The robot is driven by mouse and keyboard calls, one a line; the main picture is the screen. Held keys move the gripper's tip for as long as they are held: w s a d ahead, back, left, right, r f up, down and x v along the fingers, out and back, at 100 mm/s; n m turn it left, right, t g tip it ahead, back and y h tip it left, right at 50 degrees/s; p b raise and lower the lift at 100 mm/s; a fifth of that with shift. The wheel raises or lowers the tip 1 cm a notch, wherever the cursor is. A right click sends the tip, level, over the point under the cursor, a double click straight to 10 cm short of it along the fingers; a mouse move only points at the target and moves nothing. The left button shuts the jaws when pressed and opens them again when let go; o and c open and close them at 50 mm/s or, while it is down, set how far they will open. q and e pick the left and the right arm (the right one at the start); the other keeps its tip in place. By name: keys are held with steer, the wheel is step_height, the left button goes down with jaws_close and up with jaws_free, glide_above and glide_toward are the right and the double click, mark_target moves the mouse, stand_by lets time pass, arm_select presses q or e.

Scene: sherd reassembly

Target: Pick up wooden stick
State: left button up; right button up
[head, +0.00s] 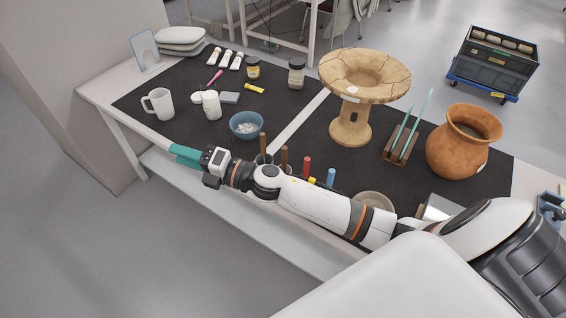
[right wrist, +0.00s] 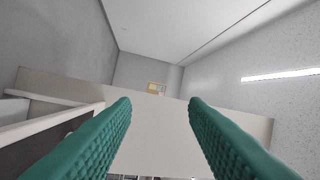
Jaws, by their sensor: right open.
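Two upright brown sticks, which look wooden, stand near the front edge of the table: one stick (head: 263,144) on the left and another stick (head: 284,156) just right of it. Their lower ends are partly hidden behind my right arm, in or by a dark holder. My right gripper (head: 186,154) has teal fingers and points left, at the table's front edge, left of the sticks and apart from them. In the right wrist view its fingers (right wrist: 160,115) are spread with nothing between them. No stick shows in that view. My left gripper is not in view.
A blue bowl (head: 246,125) stands just behind my right gripper, with a white mug (head: 158,103) further left. Red (head: 307,166) and blue (head: 331,177) handles stand right of the sticks.

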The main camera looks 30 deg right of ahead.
steer(key=s+a+r+n+g+y, duration=0.2)
steer(key=a+n+g+y, duration=0.2)
steer(key=n+g, duration=0.65)
steer(key=n+g+h, duration=0.4)
steer(key=n+h, duration=1.2)
steer(key=h, duration=0.1)
glide_above(284, 148)
steer(key=shift+w+a+f+m, duration=0.15)
steer(key=shift+a+f+m, duration=0.15)
steer(key=shift+f, duration=0.45)
step_height(284, 148, down, 6)
steer(key=shift+d+f+p, duration=0.1)
steer(key=shift+p, duration=1)
steer(key=f, duration=0.1)
steer(key=f+p, duration=0.1)
steer(key=f, duration=0.1)
steer(key=f+p, duration=0.1)
steer(key=shift+d+f, duration=0.25)
steer(key=shift+f, duration=0.55)
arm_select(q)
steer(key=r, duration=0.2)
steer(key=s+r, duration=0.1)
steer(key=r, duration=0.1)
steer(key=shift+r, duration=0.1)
arm_select(e)
jaws_close()
